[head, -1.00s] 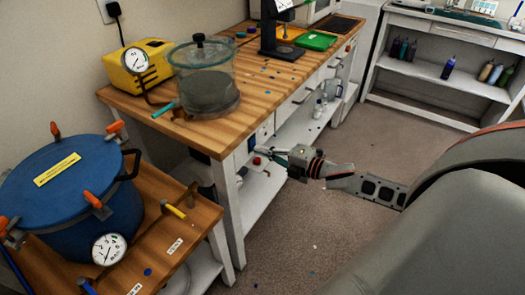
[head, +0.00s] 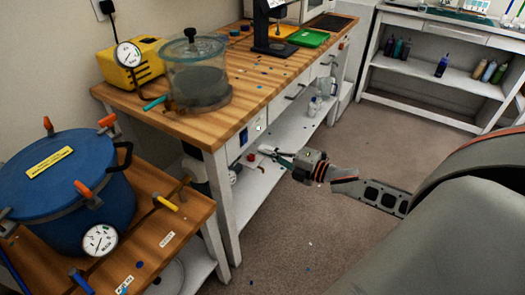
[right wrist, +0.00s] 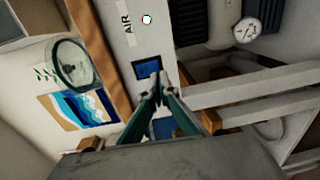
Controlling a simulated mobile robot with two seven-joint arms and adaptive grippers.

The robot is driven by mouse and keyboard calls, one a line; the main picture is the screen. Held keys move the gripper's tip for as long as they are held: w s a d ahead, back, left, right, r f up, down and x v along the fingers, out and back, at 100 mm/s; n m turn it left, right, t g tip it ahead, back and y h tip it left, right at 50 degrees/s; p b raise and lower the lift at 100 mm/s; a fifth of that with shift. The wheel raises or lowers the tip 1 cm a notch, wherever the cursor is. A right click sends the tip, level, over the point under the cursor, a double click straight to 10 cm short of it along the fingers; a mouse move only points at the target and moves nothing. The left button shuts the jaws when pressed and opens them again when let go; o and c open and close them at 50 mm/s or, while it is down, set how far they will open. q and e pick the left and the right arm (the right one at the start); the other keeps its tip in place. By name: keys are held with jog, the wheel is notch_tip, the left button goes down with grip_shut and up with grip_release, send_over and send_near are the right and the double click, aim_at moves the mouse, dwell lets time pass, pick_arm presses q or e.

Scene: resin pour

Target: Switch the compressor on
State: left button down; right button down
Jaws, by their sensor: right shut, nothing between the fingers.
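The switch panel, labelled AIR (right wrist: 126,20), is on the front of the wooden bench and carries a blue rocker switch (right wrist: 147,68) and a small pale round lamp (right wrist: 147,19). In the head view the blue switch (head: 243,137) and lamp (head: 258,127) show small. The compressor's dark ribbed body (right wrist: 205,18) and gauge (right wrist: 247,30) are under the bench, partly hidden. My right gripper (head: 268,152) is shut and empty, its tips just in front of the panel. In the wrist view its fingertips (right wrist: 155,88) overlap the switch's lower edge; contact cannot be told. My left gripper is out of view.
On the bench are a yellow pump (head: 130,64), a clear chamber (head: 198,72) and a green tray (head: 308,38). A blue pressure pot (head: 65,190) stands on the low table at left. The bench leg (head: 216,200) is nearby. The floor at right is clear.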

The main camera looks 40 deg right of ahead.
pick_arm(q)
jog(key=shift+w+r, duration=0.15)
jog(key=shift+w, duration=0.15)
pick_arm(e)
jog(key=f+v, duration=0.1)
jog(key=v, duration=0.7)
jog(key=shift+s+d+f, duration=0.2)
jog(key=shift+s+f, duration=0.1)
jog(key=shift+s, duration=0.05)
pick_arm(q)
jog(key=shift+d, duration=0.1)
